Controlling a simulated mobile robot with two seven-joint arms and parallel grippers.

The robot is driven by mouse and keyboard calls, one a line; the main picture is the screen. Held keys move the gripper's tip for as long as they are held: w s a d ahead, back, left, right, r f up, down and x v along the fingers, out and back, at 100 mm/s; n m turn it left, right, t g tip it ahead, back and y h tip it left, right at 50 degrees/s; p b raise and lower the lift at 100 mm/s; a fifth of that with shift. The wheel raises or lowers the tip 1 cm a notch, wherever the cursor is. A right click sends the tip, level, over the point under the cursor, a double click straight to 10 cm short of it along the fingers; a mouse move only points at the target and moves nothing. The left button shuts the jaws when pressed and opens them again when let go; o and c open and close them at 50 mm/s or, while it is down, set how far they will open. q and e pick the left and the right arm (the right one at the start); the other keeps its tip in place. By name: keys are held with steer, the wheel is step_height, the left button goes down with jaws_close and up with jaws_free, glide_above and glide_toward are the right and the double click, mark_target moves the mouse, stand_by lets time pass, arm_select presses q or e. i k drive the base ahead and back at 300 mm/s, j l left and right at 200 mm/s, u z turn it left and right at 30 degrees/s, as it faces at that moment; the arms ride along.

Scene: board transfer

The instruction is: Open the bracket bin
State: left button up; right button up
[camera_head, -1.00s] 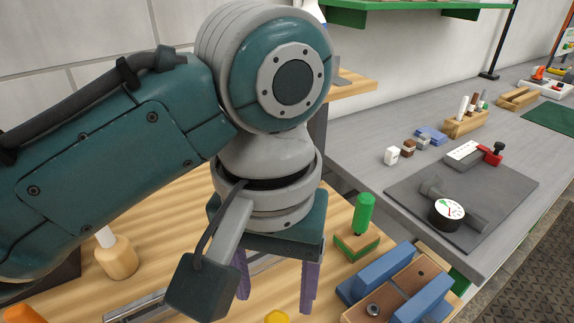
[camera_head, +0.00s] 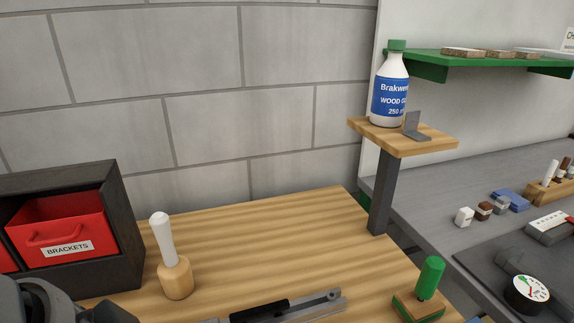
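The bracket bin (camera_head: 62,228) is a red drawer with a red handle and a white label reading BRACKETS. It sits in a black cabinet (camera_head: 128,232) at the left of the wooden bench. Its front looks flush or nearly flush with the cabinet opening. A dark grey part of my arm shows at the lower left corner, below and in front of the bin, and hides the cabinet's lower edge. No gripper fingers are visible, so neither gripper's state shows.
A metal tool with a black grip (camera_head: 262,310) lies at the front. A green-handled block (camera_head: 424,292) is at the right. A glue bottle (camera_head: 390,92) and a metal bracket (camera_head: 412,126) stand on a raised wooden shelf (camera_head: 440,143). The bench's middle is clear.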

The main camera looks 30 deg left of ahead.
mark_target(49, 231)
steer(key=l+u, duration=0.1)
steer(key=u, duration=2.15)
steer(key=i+j, duration=0.1)
steer(key=j, duration=0.8)
steer(key=i+j, duration=0.1)
steer(key=j, duration=0.75)
steer(key=z, duration=0.05)
